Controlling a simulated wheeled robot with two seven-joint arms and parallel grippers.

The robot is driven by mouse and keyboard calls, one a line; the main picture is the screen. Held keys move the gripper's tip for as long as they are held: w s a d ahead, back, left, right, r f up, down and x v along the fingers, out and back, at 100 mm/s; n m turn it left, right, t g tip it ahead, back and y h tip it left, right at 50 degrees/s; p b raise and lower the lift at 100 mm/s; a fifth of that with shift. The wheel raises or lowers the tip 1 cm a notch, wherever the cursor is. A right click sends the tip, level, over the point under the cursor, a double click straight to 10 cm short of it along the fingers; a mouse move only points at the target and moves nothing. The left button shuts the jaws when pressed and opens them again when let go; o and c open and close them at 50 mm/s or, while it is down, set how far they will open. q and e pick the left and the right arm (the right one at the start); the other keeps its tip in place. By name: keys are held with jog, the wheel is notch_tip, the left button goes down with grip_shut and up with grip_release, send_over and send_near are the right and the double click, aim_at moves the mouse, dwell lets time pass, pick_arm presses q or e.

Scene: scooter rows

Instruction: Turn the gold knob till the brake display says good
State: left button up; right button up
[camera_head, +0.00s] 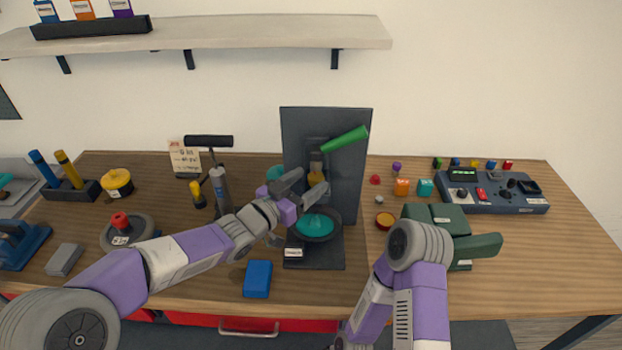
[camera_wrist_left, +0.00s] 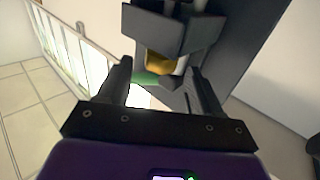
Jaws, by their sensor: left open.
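The gold knob (camera_head: 315,178) sits low on the front of a dark upright stand (camera_head: 350,200), under a green handle (camera_head: 345,138). In the left wrist view the gold knob (camera_wrist_left: 160,62) shows just ahead of my fingertips, partly under a dark block. My left gripper (camera_head: 308,190) is open and close to the knob; in the left wrist view its fingers (camera_wrist_left: 160,78) stand on either side of the knob's line, with no clear contact. A small dark screen with green marks (camera_head: 463,174), possibly the brake display, is on the panel at right; its text is unreadable.
A teal disc (camera_head: 316,224) lies at the stand's foot, below my left gripper. A blue block (camera_head: 258,278) is near the front edge. A dark green object (camera_head: 478,246) is beside my right arm. A pump (camera_head: 220,188) stands left of the stand.

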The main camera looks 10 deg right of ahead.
pick_arm(q)
jog(key=v, duration=0.5)
jog(key=shift+s+a, duration=0.2)
jog(key=shift+r, duration=0.1)
